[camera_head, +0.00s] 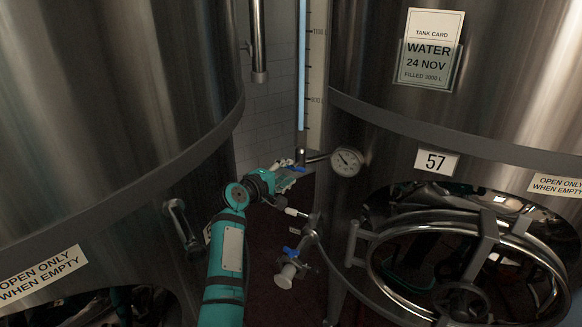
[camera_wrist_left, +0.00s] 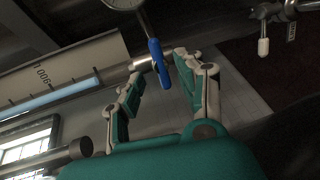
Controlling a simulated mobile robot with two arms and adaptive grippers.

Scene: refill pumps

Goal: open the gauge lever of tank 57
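Tank 57 is the steel tank at the right in the head view, with its number plate (camera_head: 436,162). Its gauge tube (camera_head: 302,70) holds blue liquid beside a scale. At the tube's foot is the blue gauge lever (camera_head: 287,164), partly hidden by my gripper. My left gripper (camera_head: 291,173) is at this lever. In the left wrist view, the blue lever (camera_wrist_left: 159,62) lies between the fingertips of the open left gripper (camera_wrist_left: 160,68), close to the right finger. Whether it touches cannot be told. My right gripper is out of view.
A round dial (camera_head: 347,161) sits just right of the gauge foot. Below are a white-tipped handle (camera_head: 293,212) and another valve with a blue lever (camera_head: 291,252). A round hatch (camera_head: 375,265) stands out from tank 57. Another tank (camera_head: 110,90) closes off the left side.

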